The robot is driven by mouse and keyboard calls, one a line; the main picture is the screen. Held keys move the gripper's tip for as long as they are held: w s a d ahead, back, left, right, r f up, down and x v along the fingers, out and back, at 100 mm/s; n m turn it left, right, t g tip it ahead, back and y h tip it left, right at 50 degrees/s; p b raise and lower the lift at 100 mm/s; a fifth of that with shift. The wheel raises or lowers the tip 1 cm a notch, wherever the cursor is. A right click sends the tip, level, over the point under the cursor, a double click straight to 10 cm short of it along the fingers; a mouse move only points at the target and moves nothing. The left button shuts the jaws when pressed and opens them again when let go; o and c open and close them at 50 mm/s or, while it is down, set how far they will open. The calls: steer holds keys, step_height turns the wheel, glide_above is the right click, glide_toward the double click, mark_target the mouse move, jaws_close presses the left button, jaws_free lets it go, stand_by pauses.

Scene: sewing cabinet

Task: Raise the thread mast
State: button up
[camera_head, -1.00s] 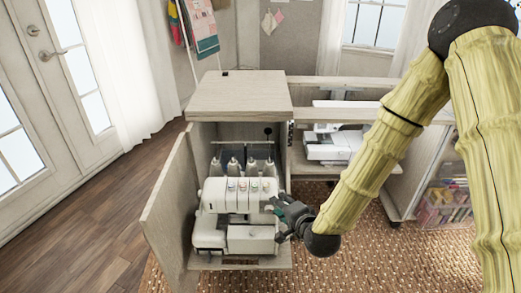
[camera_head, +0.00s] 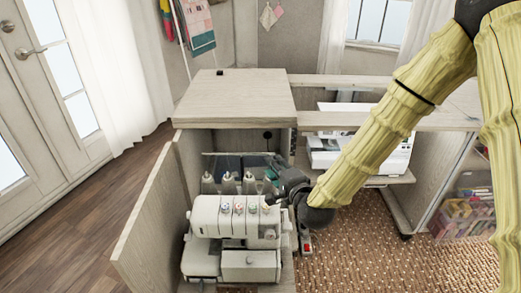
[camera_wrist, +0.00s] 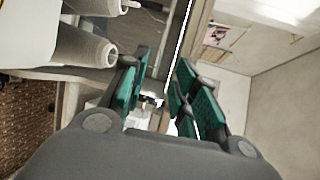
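The white overlocker (camera_head: 232,222) stands in the open cabinet compartment, with grey thread cones (camera_head: 228,184) behind it. The thread mast (camera_head: 235,153) shows as a thin horizontal bar above the cones, under the cabinet top. My gripper (camera_head: 271,176) is at the right end of the cone row, near the compartment's right side. In the wrist view my gripper (camera_wrist: 160,75) is open, its teal-padded fingers apart. Cones (camera_wrist: 92,48) lie left of the fingers there. A thin pale line runs between the fingertips; I cannot tell whether it is the mast. My gripper hides the mast's right end.
The cabinet top (camera_head: 235,98) overhangs the compartment closely. The open cabinet door (camera_head: 152,218) stands to the left. A white sewing machine (camera_head: 340,150) sits on the lower shelf at right, and a clear bin (camera_head: 465,210) stands farther right.

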mark_target(261, 154)
steer(key=x, duration=0.3)
steer(key=b+x, duration=0.1)
steer(key=x, duration=0.6)
steer(key=shift+w+a, duration=0.15)
steer(key=shift+a, duration=0.25)
steer(key=shift+c, duration=0.4)
jaws_close()
